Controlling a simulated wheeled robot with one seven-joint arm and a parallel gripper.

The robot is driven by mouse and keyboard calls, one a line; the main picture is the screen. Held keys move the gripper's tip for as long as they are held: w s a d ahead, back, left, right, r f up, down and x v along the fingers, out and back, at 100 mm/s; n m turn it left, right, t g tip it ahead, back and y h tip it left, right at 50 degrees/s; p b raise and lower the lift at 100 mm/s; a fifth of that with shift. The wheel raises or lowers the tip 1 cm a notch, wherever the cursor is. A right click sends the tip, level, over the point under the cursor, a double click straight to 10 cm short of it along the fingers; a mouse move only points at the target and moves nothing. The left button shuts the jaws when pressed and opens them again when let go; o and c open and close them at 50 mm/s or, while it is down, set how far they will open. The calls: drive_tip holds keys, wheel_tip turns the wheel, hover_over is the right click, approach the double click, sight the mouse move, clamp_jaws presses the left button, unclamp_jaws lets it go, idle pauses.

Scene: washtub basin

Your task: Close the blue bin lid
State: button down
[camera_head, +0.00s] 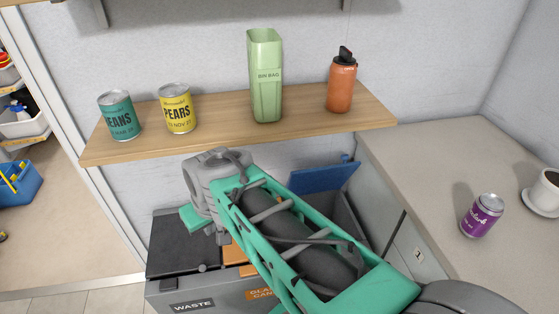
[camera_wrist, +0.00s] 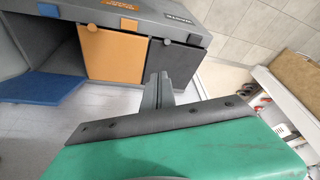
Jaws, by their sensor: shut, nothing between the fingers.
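The blue bin lid (camera_head: 325,177) stands raised at the back right of the grey bin unit (camera_head: 215,292), above the open dark compartment (camera_head: 345,212). It also shows at the left of the wrist view (camera_wrist: 48,88), beside that open compartment. My gripper (camera_wrist: 158,90) is shut and empty. In the wrist view its fingers are in front of the dark waste lid and the orange lid, apart from the blue lid. In the head view my arm crosses over the bin unit and hides much of its middle; the fingertips are hard to make out there.
The dark lid (camera_head: 183,245) and orange lid (camera_wrist: 115,55) are down. The counter (camera_head: 425,165) on the right carries a purple can (camera_head: 482,216) and a cup.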

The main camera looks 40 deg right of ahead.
drive_tip(key=w+d+f+m+t+h+b, duration=0.1)
drive_tip(key=w+d+m+t+b, duration=0.2)
drive_tip(key=d, duration=1.1)
drive_tip(key=s+d+f+m+h, duration=0.1)
drive_tip(key=s+d+m+h, duration=0.15)
drive_tip(key=d, duration=1.95)
drive_tip(key=shift+h, duration=0.35)
drive_tip(key=x, duration=0.9)
drive_tip(key=shift+w+a+f, duration=0.1)
drive_tip(key=shift+w+f, duration=0.05)
drive_tip(key=shift+w, duration=0.15)
